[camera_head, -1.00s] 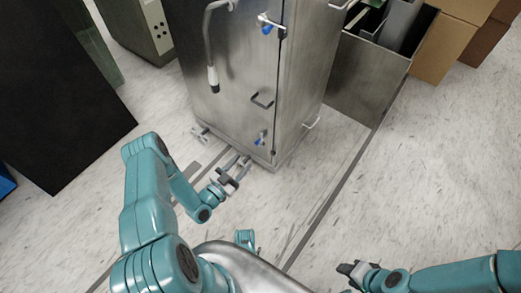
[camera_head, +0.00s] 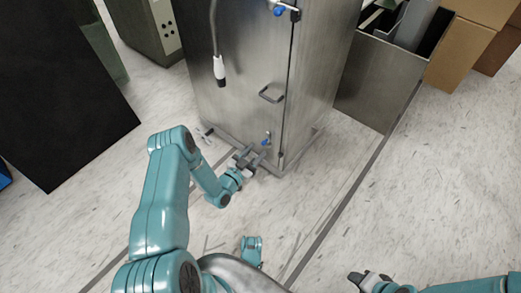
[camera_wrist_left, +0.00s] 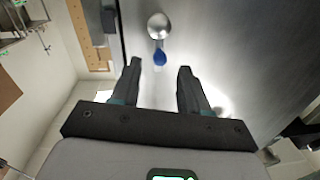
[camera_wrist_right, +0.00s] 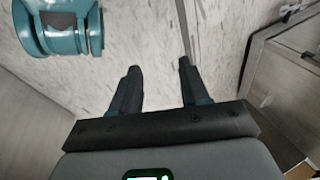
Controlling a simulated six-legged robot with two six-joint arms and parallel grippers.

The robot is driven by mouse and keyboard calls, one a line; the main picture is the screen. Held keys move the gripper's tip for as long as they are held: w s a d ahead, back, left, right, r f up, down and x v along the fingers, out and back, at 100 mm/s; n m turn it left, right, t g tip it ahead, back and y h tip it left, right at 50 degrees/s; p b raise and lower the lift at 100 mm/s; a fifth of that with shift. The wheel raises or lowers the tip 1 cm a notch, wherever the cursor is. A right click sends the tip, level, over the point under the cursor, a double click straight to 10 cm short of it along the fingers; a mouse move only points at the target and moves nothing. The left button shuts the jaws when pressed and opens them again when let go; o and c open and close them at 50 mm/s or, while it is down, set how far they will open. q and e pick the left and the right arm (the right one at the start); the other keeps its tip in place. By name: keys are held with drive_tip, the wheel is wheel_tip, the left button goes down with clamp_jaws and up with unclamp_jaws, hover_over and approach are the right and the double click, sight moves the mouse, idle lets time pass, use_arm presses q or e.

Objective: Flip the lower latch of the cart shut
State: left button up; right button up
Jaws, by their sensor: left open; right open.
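The cart (camera_head: 235,85) is a tall steel cabinet in the middle of the head view. Its lower latch (camera_head: 266,139) has a blue tip and sits low on the front face near the door edge. In the left wrist view the latch shows as a round metal knob with a blue lever (camera_wrist_left: 159,54), just beyond and between the fingertips. My left gripper (camera_head: 249,157) is open, close in front of the latch; it also shows in the left wrist view (camera_wrist_left: 159,68). I see no contact. My right gripper (camera_head: 366,278) is open and empty over the floor, far from the cart.
An upper blue latch (camera_head: 280,11) and a handle (camera_head: 271,94) are on the cart front. A hose with a white end (camera_head: 219,70) hangs there. A dark panel (camera_head: 60,90) stands left; a metal bin (camera_head: 378,85) and boxes (camera_head: 465,50) stand right. The floor at right is clear.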

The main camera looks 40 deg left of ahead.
use_arm(q)
drive_tip(key=w+b, duration=0.1)
drive_tip(key=w, duration=0.2)
drive_tip(key=shift+w, duration=0.4)
use_arm(e)
drive_tip(key=shift+w+d+f, duration=0.1)
drive_tip(key=shift+w+f, duration=0.5)
drive_tip(key=shift+f, duration=0.1)
use_arm(q)
clamp_jaws()
